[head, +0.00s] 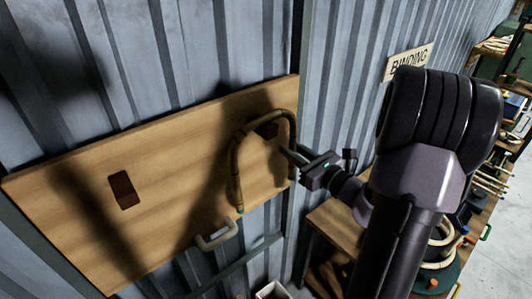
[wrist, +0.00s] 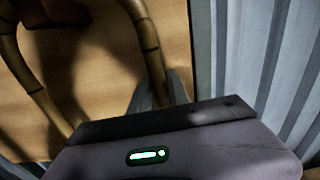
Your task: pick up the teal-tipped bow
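The bow (head: 236,165) is an arch of tan cane with dark bands, hanging on the wooden board with its legs down. Its left leg ends in a teal tip (head: 239,209); the lower end of the right leg is partly hidden by my gripper. My gripper (head: 289,149) is at the right leg from the right side. In the wrist view its two fingers (wrist: 160,90) stand on either side of one leg of the bow (wrist: 150,45), very close to it. I cannot tell whether they press on it. The other leg (wrist: 32,80) passes to the left.
The board (head: 75,220) is on a corrugated metal wall and carries a dark block (head: 123,190) and a pale loop-shaped handle (head: 216,237). A wooden bench (head: 335,224) is below right, under my arm. A "BINDING" sign (head: 408,62) hangs on the wall.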

